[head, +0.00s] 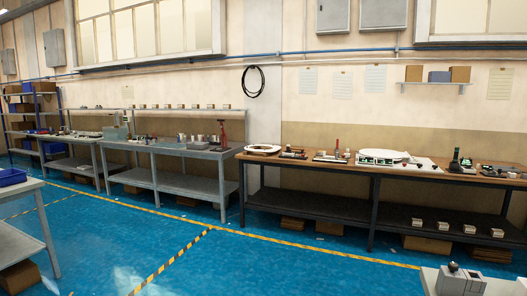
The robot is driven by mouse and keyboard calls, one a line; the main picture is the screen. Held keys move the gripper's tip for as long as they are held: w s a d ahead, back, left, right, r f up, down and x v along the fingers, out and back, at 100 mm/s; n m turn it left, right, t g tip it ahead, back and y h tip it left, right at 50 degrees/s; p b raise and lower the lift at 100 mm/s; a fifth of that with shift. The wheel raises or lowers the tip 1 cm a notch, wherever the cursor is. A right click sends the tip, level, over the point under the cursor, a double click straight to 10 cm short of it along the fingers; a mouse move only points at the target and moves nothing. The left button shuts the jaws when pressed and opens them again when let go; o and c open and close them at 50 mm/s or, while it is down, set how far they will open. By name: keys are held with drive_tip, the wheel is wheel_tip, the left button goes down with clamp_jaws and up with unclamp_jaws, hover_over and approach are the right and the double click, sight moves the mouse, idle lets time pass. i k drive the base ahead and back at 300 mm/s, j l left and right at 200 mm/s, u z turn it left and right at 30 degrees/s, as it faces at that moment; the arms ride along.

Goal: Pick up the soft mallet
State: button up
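I cannot pick out the soft mallet for certain; the small tools on the benches are too far away to tell apart. My gripper is not in view.
Blue floor (270,255) lies open before the benches, crossed by yellow-black tape (320,255). A grey table (22,240) stands at near left with a blue bin (11,177). A pale surface with a grey device (458,280) is at bottom right. Boxes sit under the benches.

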sight(288, 147)
drive_tip(key=i+j+u, duration=0.35)
drive_tip(key=i+u, duration=0.3)
drive_tip(key=i, duration=0.15)
drive_tip(key=i+j, duration=0.1)
drive_tip(key=i, duration=0.35)
drive_tip(key=i+j, duration=0.1)
drive_tip(key=i, duration=0.35)
drive_tip(key=i+l+z, duration=0.1)
drive_tip(key=i+z, duration=0.65)
drive_tip(key=i+j+z, duration=0.15)
drive_tip(key=i+z, duration=0.2)
drive_tip(key=i+l, duration=0.1)
drive_tip(key=i, duration=0.8)
drive_tip(key=i+u, duration=0.1)
drive_tip(key=i, duration=0.8)
drive_tip(key=i+u, duration=0.15)
drive_tip(key=i, duration=0.4)
drive_tip(key=i+l+u, duration=0.15)
drive_tip(key=i, duration=0.4)
drive_tip(key=i+l+u, duration=0.2)
drive_tip(key=i, duration=0.3)
drive_tip(key=j+z, duration=0.1)
drive_tip(key=z, duration=0.25)
drive_tip(key=i+j+z, duration=0.2)
drive_tip(key=z, duration=0.15)
drive_tip(key=i+j+z, duration=0.2)
drive_tip(key=j+z, duration=0.2)
drive_tip(key=i+j+z, duration=0.15)
drive_tip(key=j+z, duration=0.2)
drive_tip(key=l, duration=0.05)
